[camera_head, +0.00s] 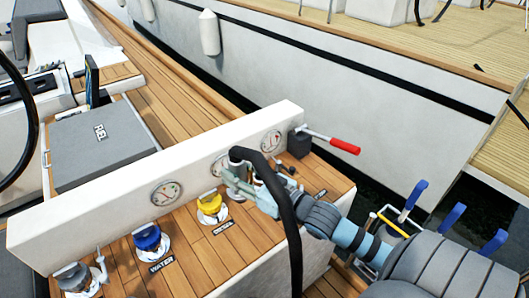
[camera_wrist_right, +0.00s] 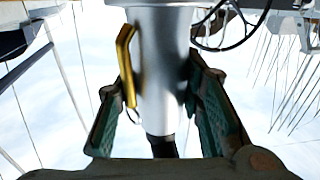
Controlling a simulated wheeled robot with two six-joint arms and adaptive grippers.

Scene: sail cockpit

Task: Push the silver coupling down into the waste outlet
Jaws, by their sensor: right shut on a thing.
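The silver coupling (camera_wrist_right: 160,75) is a smooth cylinder with a gold lever on its side. In the right wrist view it stands between the two green-padded fingers of my right gripper (camera_wrist_right: 160,105), which is shut on it. A black hose (camera_head: 287,215) bends over at the gripper in the head view. There my right gripper (camera_head: 238,183) is above the wooden deck panel, right of the yellow cap. I cannot make out the waste outlet; the gripper and hose cover part of the panel. Whether the coupling touches an outlet cannot be told. My left gripper is not in view.
A blue cap (camera_head: 147,238) by a WATER label and a yellow cap (camera_head: 212,207) stand on the panel. A white upright board with gauges (camera_head: 166,193) runs behind. A red-handled lever (camera_head: 344,146) sticks out at right. A grey box lid (camera_head: 105,146) is behind left.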

